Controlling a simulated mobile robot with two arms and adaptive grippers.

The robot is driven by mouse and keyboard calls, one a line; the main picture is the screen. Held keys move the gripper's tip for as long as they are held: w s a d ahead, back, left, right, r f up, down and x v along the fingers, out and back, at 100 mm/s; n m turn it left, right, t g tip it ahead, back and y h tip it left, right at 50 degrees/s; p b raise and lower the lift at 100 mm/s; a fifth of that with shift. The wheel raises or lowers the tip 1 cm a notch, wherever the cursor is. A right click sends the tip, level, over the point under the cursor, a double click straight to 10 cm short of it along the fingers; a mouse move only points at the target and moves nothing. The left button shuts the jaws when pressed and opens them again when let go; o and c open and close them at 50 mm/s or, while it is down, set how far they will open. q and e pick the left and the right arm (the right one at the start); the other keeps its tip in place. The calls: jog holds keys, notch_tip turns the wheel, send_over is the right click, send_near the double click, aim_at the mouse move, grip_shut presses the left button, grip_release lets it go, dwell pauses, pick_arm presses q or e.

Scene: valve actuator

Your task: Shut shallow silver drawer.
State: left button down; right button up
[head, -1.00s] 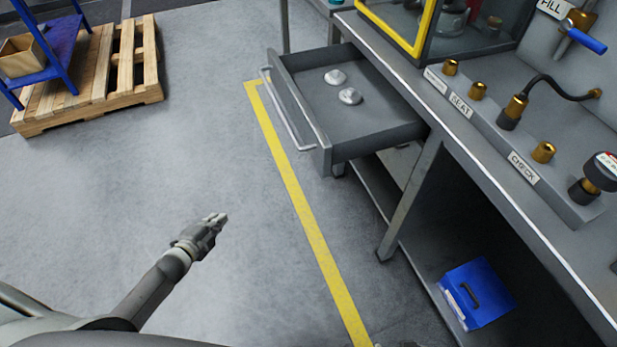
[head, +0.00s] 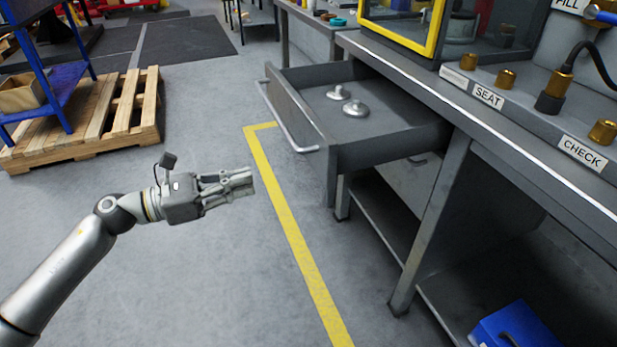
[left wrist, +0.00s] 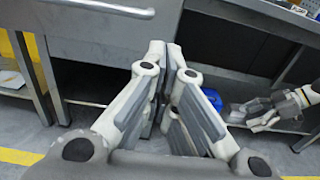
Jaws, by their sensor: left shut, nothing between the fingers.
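The shallow silver drawer (head: 300,112) stands pulled out from the grey bench in the head view. Its bar handle (head: 288,122) runs along the front, and two silver round parts (head: 347,101) lie inside. My left gripper (head: 250,181) is shut and empty, in front of and below the drawer front, apart from it. In the left wrist view, its closed fingers (left wrist: 166,52) point towards the bench, with a grey front and bar handle (left wrist: 112,8) at upper left. My right gripper (left wrist: 250,115) shows at the right there; its finger gap is unclear.
The bench (head: 480,125) has a leg and lower shelf below the drawer. A blue box (head: 515,328) sits low at right. A wooden pallet (head: 90,125) and blue stand (head: 62,85) are at left. Open floor with a yellow line (head: 297,240) lies before the drawer.

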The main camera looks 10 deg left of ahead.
aim_at(321, 164)
pick_arm(q)
jog(key=p+x, duration=0.1)
jog(key=x, duration=1.3)
pick_arm(e)
jog(key=s+g, duration=0.1)
jog(key=s+d+f+g, duration=0.1)
jog(key=s, duration=0.3)
jog(key=shift+d+f+g+h, duration=0.2)
jog(key=shift+d+g+h, duration=0.1)
jog(key=shift+g+h, duration=0.1)
pick_arm(q)
jog(key=shift+d, duration=0.1)
pick_arm(e)
jog(key=shift+s, duration=0.1)
